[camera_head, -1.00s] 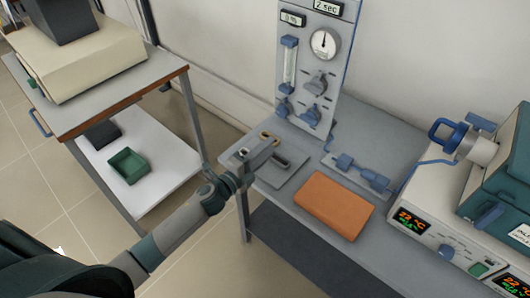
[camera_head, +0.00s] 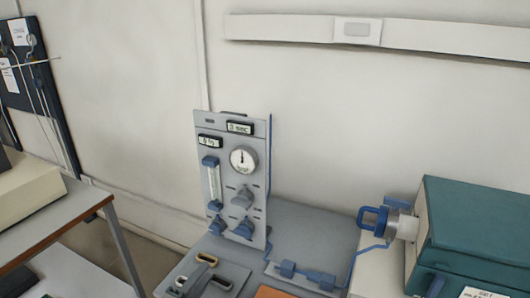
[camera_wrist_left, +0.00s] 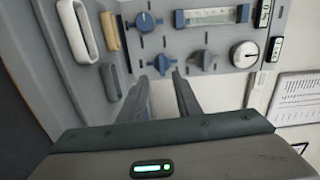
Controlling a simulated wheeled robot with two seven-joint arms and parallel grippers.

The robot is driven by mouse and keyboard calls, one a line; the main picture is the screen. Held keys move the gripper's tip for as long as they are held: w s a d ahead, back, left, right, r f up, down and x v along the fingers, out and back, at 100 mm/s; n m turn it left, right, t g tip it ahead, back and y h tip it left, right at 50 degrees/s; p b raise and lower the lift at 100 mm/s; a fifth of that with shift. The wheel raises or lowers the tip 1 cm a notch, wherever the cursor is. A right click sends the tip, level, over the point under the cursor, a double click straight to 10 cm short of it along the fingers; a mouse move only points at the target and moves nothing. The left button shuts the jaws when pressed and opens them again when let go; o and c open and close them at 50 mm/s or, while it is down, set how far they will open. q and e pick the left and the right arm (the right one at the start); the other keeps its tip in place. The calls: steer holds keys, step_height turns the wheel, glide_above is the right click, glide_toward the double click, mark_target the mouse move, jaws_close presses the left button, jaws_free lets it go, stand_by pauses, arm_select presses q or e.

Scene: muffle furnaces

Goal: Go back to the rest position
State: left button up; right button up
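My left gripper (camera_wrist_left: 161,78) shows in the left wrist view with its two fingers apart and nothing visible between them. The fingers point toward the flow panel (camera_wrist_left: 215,42). The tray holds a tan-rimmed oval piece (camera_head: 207,258) and a grey oval piece (camera_head: 222,282). A white oval ring (camera_wrist_left: 76,30) also shows in the wrist view. My right gripper is in neither view.
The flow panel (camera_head: 235,180) with a dial stands upright on the grey bench (camera_head: 310,230). Blue fittings (camera_head: 305,275) and an orange block (camera_head: 272,292) lie to its right. A green-topped furnace (camera_head: 475,235) stands at right. A cart (camera_head: 60,220) is at left, with a gap before the bench.

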arm_select(q)
steer(key=s+a+f+n+g+y, duration=0.2)
steer(key=s+f+n+g+y, duration=0.15)
steer(key=s+n, duration=0.35)
steer(key=s+a+f+n+g+y, duration=0.2)
steer(key=s+a+f+n+y, duration=0.15)
steer(key=s+n, duration=0.3)
steer(key=s+d+f+n+g+h, duration=0.1)
steer(key=s+d+n+g, duration=0.25)
steer(key=s, duration=0.85)
steer(key=s+d+f+n+g, duration=0.2)
steer(key=s+g, duration=0.2)
steer(key=s, duration=0.8)
step_height(320, 180, down, 29)
steer(key=s+g, duration=0.2)
steer(key=s+a+f+g, duration=0.1)
steer(key=s+a+f, duration=0.2)
steer(key=s+f, duration=1.3)
steer(key=shift+s+f, duration=0.3)
steer(key=shift+s, duration=0.4)
